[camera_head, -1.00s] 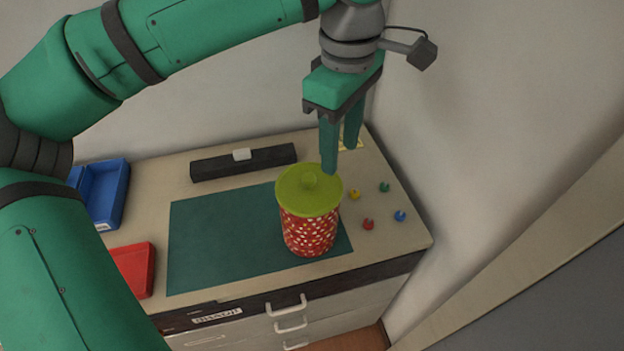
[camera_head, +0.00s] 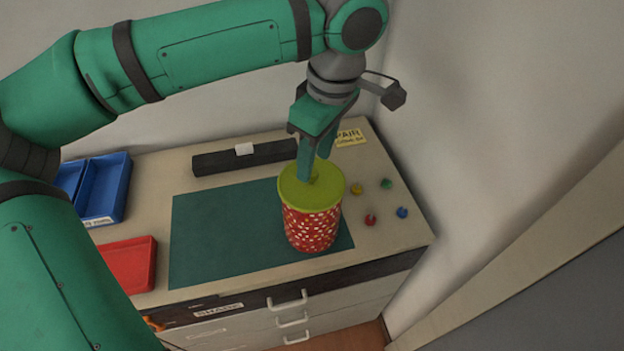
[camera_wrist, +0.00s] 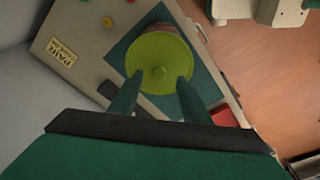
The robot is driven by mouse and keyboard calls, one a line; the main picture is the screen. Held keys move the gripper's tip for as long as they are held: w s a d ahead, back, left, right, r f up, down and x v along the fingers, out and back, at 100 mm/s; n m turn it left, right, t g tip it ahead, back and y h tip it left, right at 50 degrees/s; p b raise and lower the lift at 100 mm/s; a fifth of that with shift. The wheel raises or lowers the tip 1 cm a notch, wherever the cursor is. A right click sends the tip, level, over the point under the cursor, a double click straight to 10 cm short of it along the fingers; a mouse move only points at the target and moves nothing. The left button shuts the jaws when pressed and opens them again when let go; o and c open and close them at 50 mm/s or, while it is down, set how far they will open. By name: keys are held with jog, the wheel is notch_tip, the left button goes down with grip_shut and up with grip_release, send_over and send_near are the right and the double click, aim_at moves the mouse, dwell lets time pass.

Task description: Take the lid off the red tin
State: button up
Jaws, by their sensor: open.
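The red tin (camera_head: 310,229) with white dots stands upright on the dark green mat (camera_head: 215,240). In the wrist view the fingertips (camera_wrist: 159,82) are on either side of the knob. The fingers partly hide the knob in the head view, and I cannot tell whether they touch it.
Small coloured pieces (camera_head: 386,184) lie right of the tin. A black bar (camera_head: 222,162) lies behind the mat. Blue bins (camera_head: 105,190) and a red tray (camera_head: 130,265) are at the left. A wall rises close on the right. The mat's left part is clear.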

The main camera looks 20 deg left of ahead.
jog(key=f, duration=0.3)
jog(key=shift+w+a+f, duration=0.15)
jog(key=shift+a, duration=0.25)
grip_shut()
